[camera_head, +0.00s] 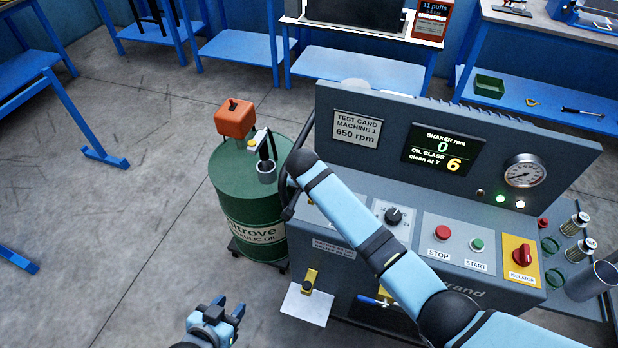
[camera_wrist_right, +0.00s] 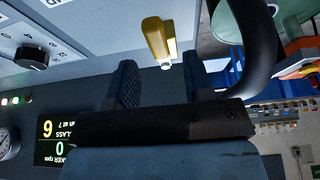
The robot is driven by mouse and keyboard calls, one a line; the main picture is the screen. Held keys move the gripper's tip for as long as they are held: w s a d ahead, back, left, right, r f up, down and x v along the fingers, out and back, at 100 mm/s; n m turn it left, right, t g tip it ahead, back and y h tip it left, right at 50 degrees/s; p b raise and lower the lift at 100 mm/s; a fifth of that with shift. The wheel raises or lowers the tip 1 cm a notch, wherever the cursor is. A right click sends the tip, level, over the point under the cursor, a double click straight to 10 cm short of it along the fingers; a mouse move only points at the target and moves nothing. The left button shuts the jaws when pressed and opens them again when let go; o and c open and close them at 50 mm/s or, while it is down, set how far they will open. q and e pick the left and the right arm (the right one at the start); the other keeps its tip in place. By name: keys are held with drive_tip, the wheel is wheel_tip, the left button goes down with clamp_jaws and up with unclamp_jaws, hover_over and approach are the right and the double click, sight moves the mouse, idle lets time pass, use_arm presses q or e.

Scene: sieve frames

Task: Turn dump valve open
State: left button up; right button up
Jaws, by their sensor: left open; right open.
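A blue lever (camera_head: 370,300) with a yellow body beside it sits low on the machine's front, partly hidden by my right arm. A yellow fitting with a dark knob (camera_head: 307,285) is on the same front, further left. I cannot tell which is the dump valve. In the right wrist view a yellow lever-like piece (camera_wrist_right: 156,40) with a pale tip shows beyond my right gripper (camera_wrist_right: 165,85), in line with the gap between its open fingers and apart from them. My left gripper (camera_head: 228,307) is open and empty, low in front of the machine.
The machine (camera_head: 480,210) carries a screen, gauge, dial, buttons and red isolator. My right arm crosses its panel. A green oil drum (camera_head: 250,200) with an orange unit (camera_head: 234,118) on top stands left of it. Glass jars stand at the right.

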drive_tip(key=v, duration=1.1)
drive_tip(key=shift+b, duration=0.35)
drive_tip(key=shift+f, duration=0.1)
drive_tip(key=shift+s, duration=0.15)
